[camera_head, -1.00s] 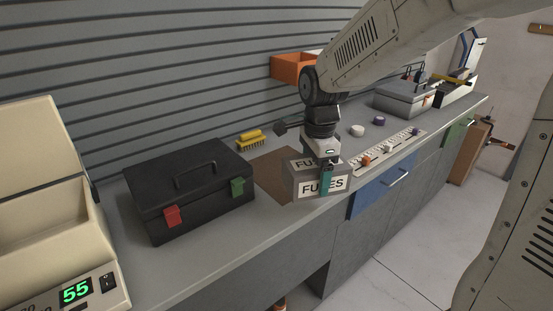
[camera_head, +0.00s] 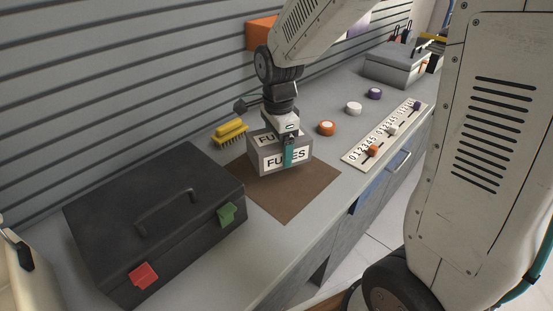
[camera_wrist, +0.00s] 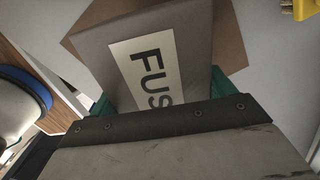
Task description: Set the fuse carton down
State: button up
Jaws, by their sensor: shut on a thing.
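The fuse carton (camera_head: 265,160) is a grey box with white FUSES labels on its top and front. My gripper (camera_head: 289,152) is shut on it, with a teal finger against the labelled front face. The carton is upright over the back part of a brown mat (camera_head: 293,197) on the counter. I cannot tell whether its underside touches the mat. In the wrist view the carton (camera_wrist: 95,45) sits between the teal fingers, with brown mat (camera_wrist: 230,45) showing beyond it.
A black toolbox (camera_head: 110,215) with red and green latches stands left of the mat. A yellow brush (camera_head: 229,131) lies behind the carton. An orange knob (camera_head: 327,128), a white knob (camera_head: 354,108) and a numbered slider strip (camera_head: 365,158) are to the right. The mat's front is bare.

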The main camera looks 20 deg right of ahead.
jog(key=shift+f, duration=2.35)
jog(key=shift+f, duration=0.1)
jog(key=o, duration=1.2)
jog(key=shift+o, duration=0.2)
notch_tip(320, 180, up, 12)
jog(key=shift+f, duration=0.25)
jog(key=shift+s+r, duration=0.1)
jog(key=shift+r, duration=0.3)
jog(key=shift+s+d+r, duration=0.1)
jog(key=shift+s+r, duration=0.05)
jog(key=shift+s, duration=0.05)
jog(key=s+d+r+n, duration=0.1)
jog(key=s+r+n, duration=0.1)
jog(key=s+n, duration=0.7)
jog(key=s+d+r+n+t, duration=0.1)
jog(key=s+r+n, duration=0.2)
jog(key=s+n, duration=0.6)
jog(key=shift+s+d, duration=0.35)
jog(key=shift+s, duration=2)
